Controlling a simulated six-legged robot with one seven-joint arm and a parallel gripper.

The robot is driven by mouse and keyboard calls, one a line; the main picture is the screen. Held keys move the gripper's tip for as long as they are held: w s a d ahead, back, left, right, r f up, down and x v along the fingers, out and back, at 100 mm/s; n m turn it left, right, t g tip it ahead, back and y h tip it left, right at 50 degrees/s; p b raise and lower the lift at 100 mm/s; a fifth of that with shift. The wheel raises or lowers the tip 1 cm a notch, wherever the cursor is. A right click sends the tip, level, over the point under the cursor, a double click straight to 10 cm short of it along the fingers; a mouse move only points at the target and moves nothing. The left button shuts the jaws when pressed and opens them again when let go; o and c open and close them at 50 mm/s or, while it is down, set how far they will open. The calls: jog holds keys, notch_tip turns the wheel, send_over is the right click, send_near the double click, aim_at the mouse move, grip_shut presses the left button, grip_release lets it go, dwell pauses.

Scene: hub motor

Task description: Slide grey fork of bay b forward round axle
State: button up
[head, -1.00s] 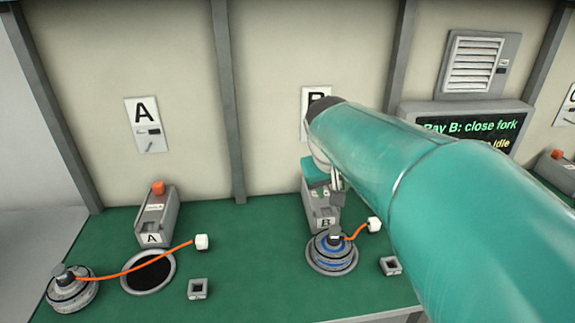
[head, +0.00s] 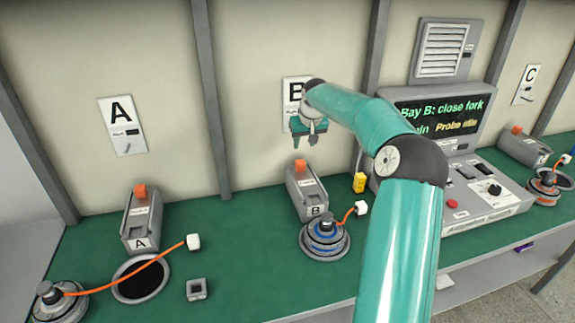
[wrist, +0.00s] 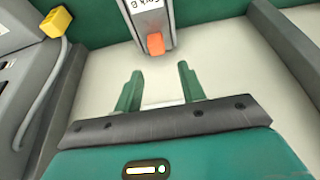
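The grey fork of bay B (head: 304,198) sits on the green bench behind the hub motor (head: 325,243), with an orange knob (head: 300,167) at its far end. The axle (head: 327,221) stands up from the motor near the fork's front end. I cannot tell whether the fork reaches round it. My gripper (head: 307,140) is above and behind the knob, in front of the B sign, apart from the fork. In the wrist view my gripper (wrist: 160,86) is open and empty, with the orange knob (wrist: 156,43) beyond the fingertips.
A screen (head: 437,112) reads "Bay B: close fork". A control console (head: 480,195) and a yellow block (head: 359,183) stand right of bay B. An orange cable with a white plug (head: 361,208) runs from the motor. Bay A's fork (head: 147,222) is at left.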

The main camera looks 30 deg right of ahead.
aim_at(302, 164)
jog(key=x, duration=0.9)
jog(key=d+x, duration=0.1)
jog(key=x, duration=0.4)
jog(key=shift+s+r, duration=0.1)
grip_shut()
